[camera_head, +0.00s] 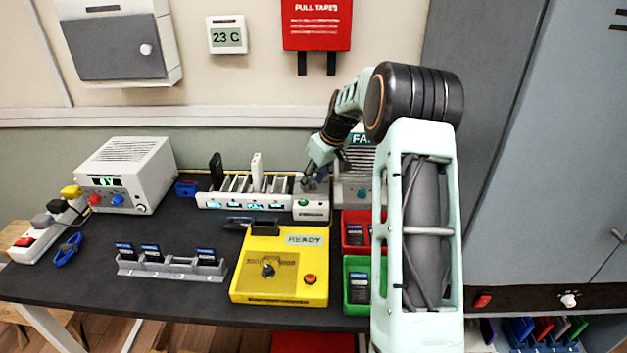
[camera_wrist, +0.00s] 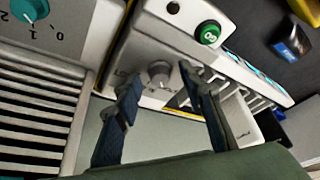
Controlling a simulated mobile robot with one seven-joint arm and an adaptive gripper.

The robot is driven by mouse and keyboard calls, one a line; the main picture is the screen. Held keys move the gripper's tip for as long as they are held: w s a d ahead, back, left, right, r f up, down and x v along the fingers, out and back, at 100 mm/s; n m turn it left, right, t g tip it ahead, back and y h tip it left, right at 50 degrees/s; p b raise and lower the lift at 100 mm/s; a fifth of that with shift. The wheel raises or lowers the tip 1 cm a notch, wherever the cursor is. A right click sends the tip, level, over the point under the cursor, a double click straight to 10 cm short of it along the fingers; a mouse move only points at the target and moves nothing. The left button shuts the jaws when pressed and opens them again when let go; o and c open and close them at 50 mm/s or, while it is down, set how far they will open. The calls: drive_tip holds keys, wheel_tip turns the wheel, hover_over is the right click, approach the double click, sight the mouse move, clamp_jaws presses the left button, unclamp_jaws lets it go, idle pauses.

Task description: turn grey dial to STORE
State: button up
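The grey dial (camera_wrist: 160,72) is a small round knob on the white end panel of the charging rack (camera_head: 245,201). The panel (camera_wrist: 138,55) also carries a green button (camera_wrist: 207,32). My gripper (camera_wrist: 160,82) is open, with one dark finger on each side of the dial in the wrist view. I cannot tell whether the fingers touch the dial. Part of a label shows left of the dial, but the STORE mark is not readable. In the head view my gripper (camera_head: 312,182) is over the rack's right end and hides the dial.
A grey fan unit (camera_head: 352,190) with a teal knob (camera_wrist: 30,8) stands close to the right of the rack. A yellow READY tester (camera_head: 245,285) and red (camera_head: 352,218) and green (camera_head: 353,265) bins stand in front. Two phones stand upright in the rack.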

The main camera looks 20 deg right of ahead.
drive_tip(key=v, duration=1.2)
